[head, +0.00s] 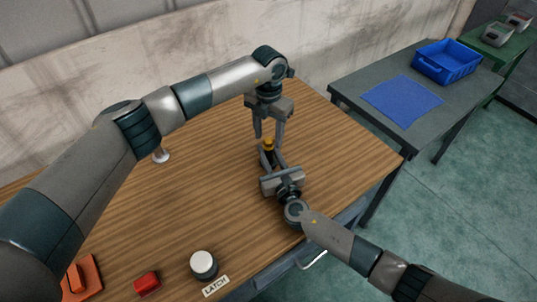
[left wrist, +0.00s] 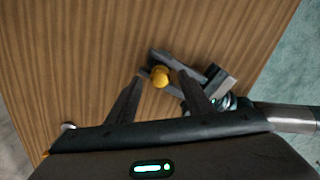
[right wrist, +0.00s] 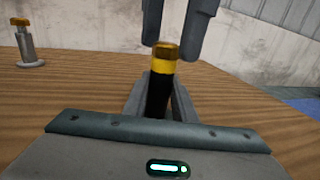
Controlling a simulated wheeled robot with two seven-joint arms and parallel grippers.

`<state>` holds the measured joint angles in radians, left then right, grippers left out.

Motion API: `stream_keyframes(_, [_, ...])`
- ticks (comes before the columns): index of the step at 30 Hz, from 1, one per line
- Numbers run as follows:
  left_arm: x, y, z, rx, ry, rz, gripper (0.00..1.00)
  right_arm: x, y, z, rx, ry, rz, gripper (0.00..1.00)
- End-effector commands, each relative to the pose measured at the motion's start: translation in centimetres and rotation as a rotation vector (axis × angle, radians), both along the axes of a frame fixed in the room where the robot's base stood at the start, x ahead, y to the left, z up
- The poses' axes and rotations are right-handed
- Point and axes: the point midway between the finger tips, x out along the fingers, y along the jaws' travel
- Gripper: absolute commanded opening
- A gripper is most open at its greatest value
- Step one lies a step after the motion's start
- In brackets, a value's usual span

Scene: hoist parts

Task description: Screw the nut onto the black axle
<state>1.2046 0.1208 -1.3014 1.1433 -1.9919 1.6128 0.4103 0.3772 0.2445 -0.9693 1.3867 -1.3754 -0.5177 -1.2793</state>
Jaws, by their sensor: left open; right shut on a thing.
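The black axle (right wrist: 158,95) stands upright with a yellow band near its top. A brass-coloured nut (right wrist: 166,51) sits on its upper end; how far it is threaded cannot be seen. My right gripper (head: 267,163) is shut on the axle's black part, below the band. My left gripper (head: 267,137) points down from above, open, its fingers on either side of the axle's top with gaps. In the left wrist view the yellow top (left wrist: 160,76) shows between the open fingertips. The axle's lower end is hidden by my right gripper.
A grey post with a brass-coloured top (right wrist: 26,45) stands on the wooden table (head: 215,160) at left. A white round button (head: 203,264), a red block (head: 147,283) and an orange part (head: 86,277) lie near the front. A blue bin (head: 447,62) sits on the side table.

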Motion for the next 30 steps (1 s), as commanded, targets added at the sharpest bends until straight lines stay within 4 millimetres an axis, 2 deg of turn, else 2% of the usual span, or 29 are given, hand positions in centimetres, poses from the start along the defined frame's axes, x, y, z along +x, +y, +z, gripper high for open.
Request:
stream_keyframes(8, [0.1,0.0,3.2,-0.001,-0.003,-0.001,0.47,0.0,0.0,0.0,0.0,0.0,0.0,0.0])
stream_keyframes(19, [0.1,0.0,9.5,0.0,-0.004,-0.001,0.47,0.0,0.0,0.0,0.0,0.0,0.0,0.0])
stream_keyframes(24, [0.1,0.0,11.1,0.0,-0.001,-0.001,0.47,0.0,0.0,0.0,0.0,0.0,0.0,0.0])
stream_keyframes(30, [0.0,0.0,11.6,0.0,0.0,0.0,0.47,0.0,0.0,0.0,0.0,0.0,0.0,0.0])
